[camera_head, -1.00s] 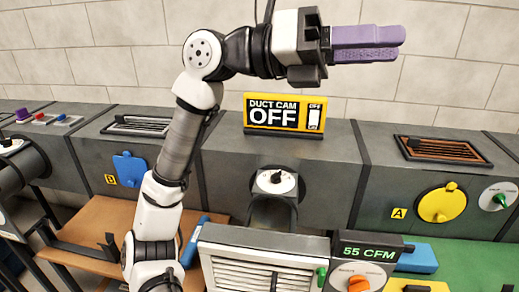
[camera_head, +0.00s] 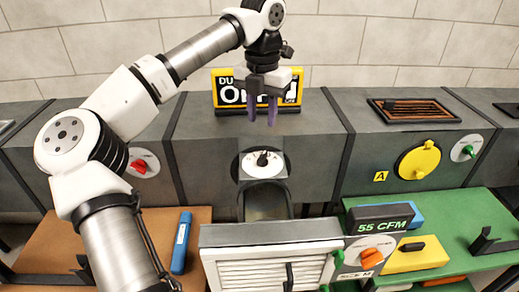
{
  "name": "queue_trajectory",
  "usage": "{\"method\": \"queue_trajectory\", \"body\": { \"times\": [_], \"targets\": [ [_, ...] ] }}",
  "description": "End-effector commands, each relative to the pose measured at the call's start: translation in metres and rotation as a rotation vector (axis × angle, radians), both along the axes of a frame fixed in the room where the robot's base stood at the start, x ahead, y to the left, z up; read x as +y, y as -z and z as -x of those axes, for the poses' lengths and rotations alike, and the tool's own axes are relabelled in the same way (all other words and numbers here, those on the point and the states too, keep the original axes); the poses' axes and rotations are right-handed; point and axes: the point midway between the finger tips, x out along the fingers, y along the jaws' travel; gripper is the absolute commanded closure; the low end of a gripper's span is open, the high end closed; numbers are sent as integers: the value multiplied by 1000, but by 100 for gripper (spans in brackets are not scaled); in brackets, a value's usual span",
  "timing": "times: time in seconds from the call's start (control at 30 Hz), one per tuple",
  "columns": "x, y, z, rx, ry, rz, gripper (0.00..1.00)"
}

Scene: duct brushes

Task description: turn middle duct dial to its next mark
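The middle duct dial (camera_head: 262,163) is a white disc with a black knob on the front face of the middle grey duct section (camera_head: 210,150). Its marks are too small to read. My gripper (camera_head: 262,120) points down above and behind the dial in the picture, in front of the duct cam sign (camera_head: 226,92). Its two purple fingers are apart with nothing between them, and they do not touch the dial. The sign is partly hidden by my gripper.
A louvred white vent box (camera_head: 215,235) and a 55 CFM display (camera_head: 385,222) with an orange knob stand in front. A blue tube (camera_head: 181,243) lies on the brown bench at left. A red-knob dial (camera_head: 142,164) and green-knob dial (camera_head: 466,149) flank the middle one.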

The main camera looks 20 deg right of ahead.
Motion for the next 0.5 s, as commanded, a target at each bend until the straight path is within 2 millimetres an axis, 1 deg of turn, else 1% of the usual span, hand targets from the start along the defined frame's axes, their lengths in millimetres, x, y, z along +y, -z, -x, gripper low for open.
{"method": "queue_trajectory", "body": {
  "times": [0.03, 0.1, 0.3, 0.4, 0.5],
  "targets": [
    [1, 11, 0, 5, 1, 1, 67],
    [1, 27, 0, 5, 0, 1, 67],
    [0, 68, 1, 5, 2, 2, 67],
    [0, 85, 1, 4, 2, 3, 67],
    [0, 97, 0, 4, 1, 3, 67]
  ]
}}
